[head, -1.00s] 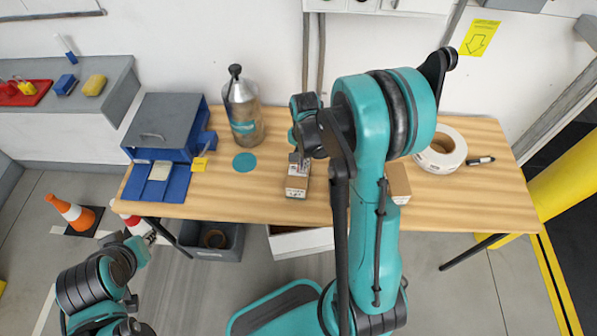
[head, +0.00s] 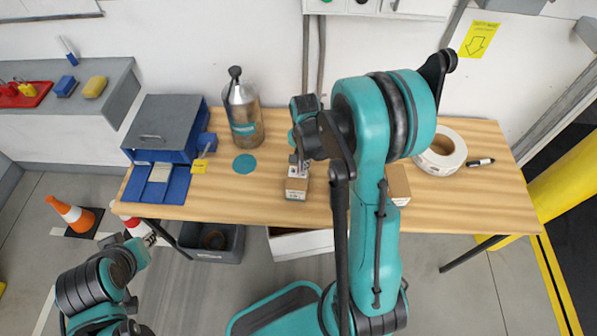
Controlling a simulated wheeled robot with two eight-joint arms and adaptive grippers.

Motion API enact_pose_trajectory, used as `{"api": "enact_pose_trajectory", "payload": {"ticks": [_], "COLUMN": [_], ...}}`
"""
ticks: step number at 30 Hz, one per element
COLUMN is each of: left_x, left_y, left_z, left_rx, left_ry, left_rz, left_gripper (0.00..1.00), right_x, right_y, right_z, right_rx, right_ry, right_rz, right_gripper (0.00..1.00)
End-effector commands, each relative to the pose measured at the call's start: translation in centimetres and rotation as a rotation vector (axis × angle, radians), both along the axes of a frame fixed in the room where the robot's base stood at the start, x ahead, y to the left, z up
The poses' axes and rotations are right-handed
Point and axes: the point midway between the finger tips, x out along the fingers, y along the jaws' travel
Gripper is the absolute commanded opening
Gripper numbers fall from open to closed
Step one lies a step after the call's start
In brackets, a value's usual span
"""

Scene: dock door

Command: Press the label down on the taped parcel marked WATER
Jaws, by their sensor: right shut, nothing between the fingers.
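A small brown parcel (head: 297,190) with a whitish label on top stands near the table's front edge, left of my right arm. Its lettering is too small to read. My right gripper (head: 299,163) is shut and empty, pointing down at the parcel's top and hiding part of the label. I cannot tell whether the fingertips touch it. A second brown parcel (head: 399,184) is partly hidden behind my right arm; its marking is not readable.
On the wooden table (head: 460,208) are a blue and grey dispenser (head: 165,128), a metal bottle (head: 243,110), a teal disc (head: 245,164), a white tape roll (head: 440,150) and a marker (head: 481,162). A grey bin (head: 228,246) and an orange cone (head: 70,214) are on the floor.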

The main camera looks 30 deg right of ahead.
Motion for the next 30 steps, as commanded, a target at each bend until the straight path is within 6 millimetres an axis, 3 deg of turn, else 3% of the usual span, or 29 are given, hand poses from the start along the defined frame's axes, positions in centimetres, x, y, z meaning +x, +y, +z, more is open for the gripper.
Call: {"api": "enact_pose_trajectory", "payload": {"ticks": [30], "left_x": [0.0], "left_y": [0.0], "left_z": [-1.5], "left_rx": [0.000], "left_ry": [0.000], "left_rz": [0.000], "left_gripper": [0.26], "right_x": [0.0], "right_y": [0.0], "right_z": [-1.6], "right_rx": [0.000], "right_ry": [0.000], "right_rz": [0.000], "right_gripper": [0.00]}}
